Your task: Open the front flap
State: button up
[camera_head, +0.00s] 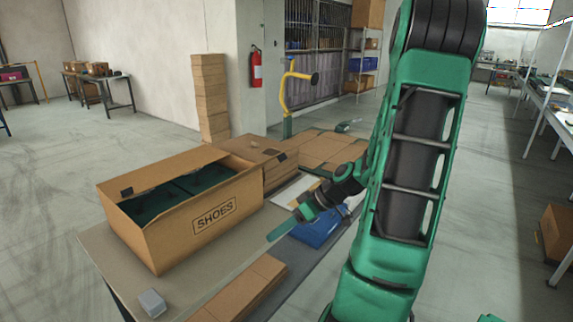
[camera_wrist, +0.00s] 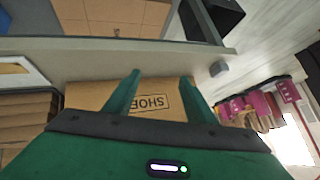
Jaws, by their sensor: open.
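The brown shoe box (camera_head: 222,228) marked SHOES stands on the table at the left in the head view. Its top is partly open, showing dark green inside. A brown flap (camera_head: 165,170) with a black patch runs along its far side. I cannot tell whether the front flap is folded in or down. My gripper (camera_head: 285,228) is to the right of the box, apart from it. In the wrist view my gripper (camera_wrist: 160,77) has its two green fingers spread with nothing between them. The box (camera_wrist: 90,95) shows beyond them, its lettering upside down.
The table (camera_head: 98,242) carries a small grey block (camera_head: 152,303), brown cartons (camera_head: 240,285) along the front, and a blue item (camera_head: 318,228) beneath my arm. More cartons (camera_head: 330,150) lie behind. A yellow post (camera_head: 285,95) stands at the back.

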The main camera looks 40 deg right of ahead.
jog(key=w+d+r+t+h, duration=0.2)
jog(key=d+r+t, duration=1)
jog(key=d, duration=0.4)
jog(key=w+a+g, duration=0.1)
jog(key=w, duration=0.9)
jog(key=shift+w+a+r+m, duration=0.2)
jog(key=shift+a+r+m, duration=0.1)
jog(key=shift+a+m, duration=0.1)
